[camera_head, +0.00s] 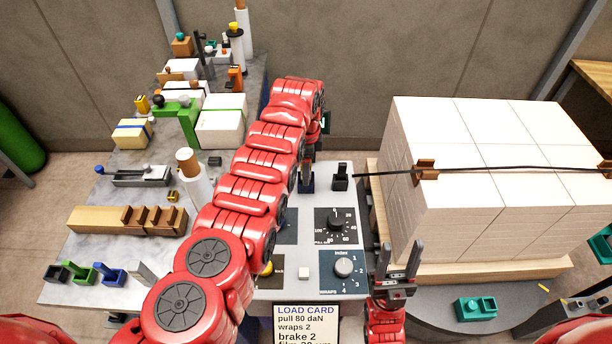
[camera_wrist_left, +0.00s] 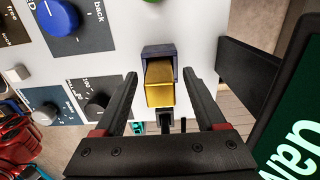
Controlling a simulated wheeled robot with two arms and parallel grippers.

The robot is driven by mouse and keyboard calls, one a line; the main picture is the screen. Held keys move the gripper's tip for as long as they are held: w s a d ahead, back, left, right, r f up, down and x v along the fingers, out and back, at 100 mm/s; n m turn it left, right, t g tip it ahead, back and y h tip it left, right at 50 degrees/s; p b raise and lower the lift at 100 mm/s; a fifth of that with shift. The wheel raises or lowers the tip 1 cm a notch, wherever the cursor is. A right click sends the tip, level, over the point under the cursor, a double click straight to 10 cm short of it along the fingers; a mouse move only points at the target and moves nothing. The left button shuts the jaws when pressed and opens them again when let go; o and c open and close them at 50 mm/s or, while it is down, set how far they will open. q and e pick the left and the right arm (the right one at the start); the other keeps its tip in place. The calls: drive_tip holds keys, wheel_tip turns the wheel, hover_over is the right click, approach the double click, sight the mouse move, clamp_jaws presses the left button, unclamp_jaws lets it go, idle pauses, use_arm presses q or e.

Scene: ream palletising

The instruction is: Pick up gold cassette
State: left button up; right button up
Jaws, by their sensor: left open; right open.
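The gold cassette (camera_wrist_left: 160,88) shows in the left wrist view, against a dark blue holder (camera_wrist_left: 158,52) on the grey control panel. My left gripper (camera_wrist_left: 160,75) is open, with one black finger on each side of the cassette. Gaps show between the fingers and the cassette. In the head view the dark blue holder (camera_head: 307,184) stands at the panel's back, beside my left arm. I cannot make out the cassette there, and the left fingers are mostly hidden by the arm. My right gripper (camera_head: 400,252) is open and empty, pointing up right of the panel.
A black holder (camera_head: 340,180) stands right of the blue one. The panel carries dials, including a wraps dial (camera_head: 344,265). A strapped stack of white reams (camera_head: 470,150) stands at the right. A cluttered marble table (camera_head: 75,235) lies at the left.

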use_arm(q)
drive_tip(key=shift+f, duration=0.7)
drive_tip(key=shift+r, duration=0.1)
clamp_jaws()
drive_tip(key=shift+r, duration=0.1)
